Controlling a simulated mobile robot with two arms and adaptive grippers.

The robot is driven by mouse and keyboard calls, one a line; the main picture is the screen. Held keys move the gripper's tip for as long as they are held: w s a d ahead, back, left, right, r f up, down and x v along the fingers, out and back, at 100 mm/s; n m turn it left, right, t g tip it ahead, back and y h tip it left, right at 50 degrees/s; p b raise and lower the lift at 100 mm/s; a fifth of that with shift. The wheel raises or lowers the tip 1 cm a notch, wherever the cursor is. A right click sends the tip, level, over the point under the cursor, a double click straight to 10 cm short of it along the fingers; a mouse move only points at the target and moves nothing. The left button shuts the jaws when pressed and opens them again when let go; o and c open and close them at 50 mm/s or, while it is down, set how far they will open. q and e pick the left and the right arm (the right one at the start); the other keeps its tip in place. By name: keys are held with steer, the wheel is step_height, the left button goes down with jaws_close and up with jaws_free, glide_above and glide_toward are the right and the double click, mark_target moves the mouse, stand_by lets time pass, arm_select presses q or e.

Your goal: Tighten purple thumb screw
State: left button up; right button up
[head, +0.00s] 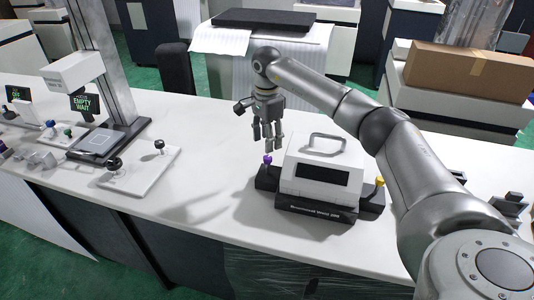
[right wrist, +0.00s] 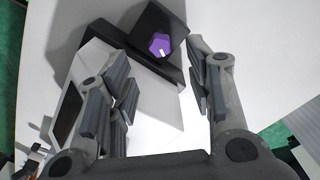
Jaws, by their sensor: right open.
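The purple thumb screw (head: 267,160) stands on the dark block at the left side of a white machine (head: 322,165) with a handle on top. In the right wrist view the purple screw (right wrist: 160,45) shows from above, with a pale mark on its head, beyond and between the fingertips. My right gripper (head: 267,143) is open and points down just above the screw, apart from it. Its open fingers also show in the right wrist view (right wrist: 165,85). A yellow thumb screw (head: 379,181) stands on the machine's right side. My left gripper is not in view.
The white table is clear left of the machine. A white plate with black knobs (head: 140,172) lies further left, near a stand with a sign reading EMPTY WAIT (head: 86,102). A cardboard box (head: 468,73) stands at the back right.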

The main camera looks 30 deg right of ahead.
mark_target(267, 157)
step_height(267, 157, down, 7)
steer(key=shift+r+p, duration=0.1)
steer(key=shift+p, duration=0.5)
steer(key=c, duration=1)
steer(key=shift+c, duration=0.2)
